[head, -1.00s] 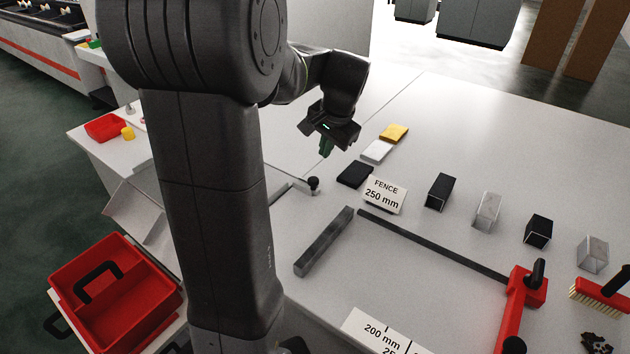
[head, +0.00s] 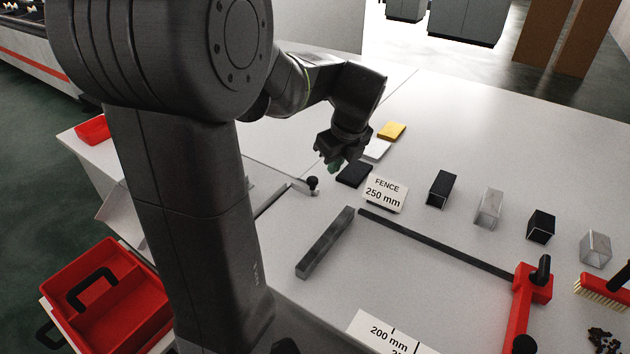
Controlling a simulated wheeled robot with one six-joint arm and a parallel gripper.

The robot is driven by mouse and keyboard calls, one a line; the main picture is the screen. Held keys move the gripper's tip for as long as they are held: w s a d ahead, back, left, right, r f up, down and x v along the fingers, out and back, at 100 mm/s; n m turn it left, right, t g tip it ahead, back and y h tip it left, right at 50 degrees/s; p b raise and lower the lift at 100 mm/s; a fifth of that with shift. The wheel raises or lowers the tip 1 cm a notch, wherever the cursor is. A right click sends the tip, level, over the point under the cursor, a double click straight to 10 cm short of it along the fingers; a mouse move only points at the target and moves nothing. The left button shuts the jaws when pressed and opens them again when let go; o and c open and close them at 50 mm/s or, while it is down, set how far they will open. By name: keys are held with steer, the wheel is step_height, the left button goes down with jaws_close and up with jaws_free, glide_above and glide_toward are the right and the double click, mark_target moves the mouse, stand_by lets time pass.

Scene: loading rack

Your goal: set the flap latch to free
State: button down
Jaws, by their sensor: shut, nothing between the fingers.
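A small black knob (head: 312,182) sits at the end of a thin metal arm, at the edge of a gap in the white table. It looks like the flap latch, but no free or locked marking is readable. My gripper (head: 334,167) is shut and empty, pointing down with greenish fingertips. In the picture it is just above and right of the knob, apart from it. It is beside a flat black block (head: 354,174). My wrist hides part of the table behind it, and my arm hides part of the left side.
A white card reading "FENCE 250 mm" (head: 386,193) stands right of the knob. A grey bar (head: 325,243) and a dark rail (head: 435,243) lie nearer, with a red clamp (head: 520,305) at right. A red tote (head: 105,295) is at lower left.

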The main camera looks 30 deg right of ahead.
mark_target(315, 185)
steer(key=shift+m, duration=0.7)
steer(key=x, duration=1)
steer(key=shift+s, duration=0.15)
steer(key=w, duration=0.1)
steer(key=w+p, duration=0.1)
steer(key=w, duration=0.1)
steer(key=shift+w+f, duration=0.2)
steer(key=shift+f, duration=0.05)
steer(key=shift+w+f, duration=0.1)
steer(key=shift+w, duration=0.25)
steer(key=shift+w+a+p, duration=0.15)
steer(key=shift+w+p, duration=0.4)
steer(key=shift+w, duration=0.05)
steer(key=shift+s, duration=0.15)
